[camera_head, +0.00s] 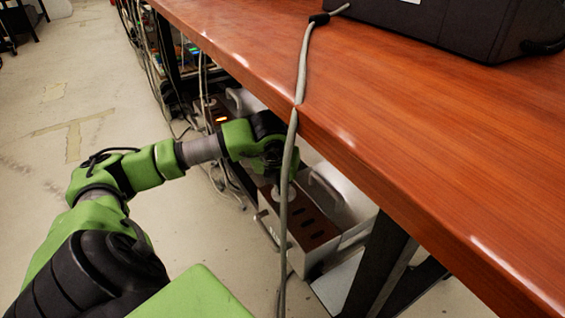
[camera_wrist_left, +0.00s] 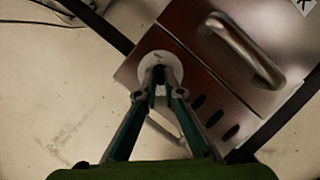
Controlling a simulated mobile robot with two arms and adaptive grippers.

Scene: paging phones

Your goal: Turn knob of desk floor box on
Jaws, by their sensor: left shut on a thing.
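The desk floor box (camera_head: 312,235), a metal box with a brown top and dark slots, stands on the floor under the desk edge. In the left wrist view the box (camera_wrist_left: 188,82) shows its slots and a pale round knob base (camera_wrist_left: 160,47) near its corner. My left gripper (camera_head: 280,180) is at the box's far end, partly hidden by a hanging cable. In the wrist view its fingertips (camera_wrist_left: 160,78) are closed together on the knob, which they largely hide. My right gripper is in neither view.
The wooden desk (camera_head: 420,150) overhangs the box, with a black case (camera_head: 450,25) on it. A grey cable (camera_head: 295,135) hangs over the desk edge. Another box with an orange light (camera_head: 221,118) and loose cables lie behind.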

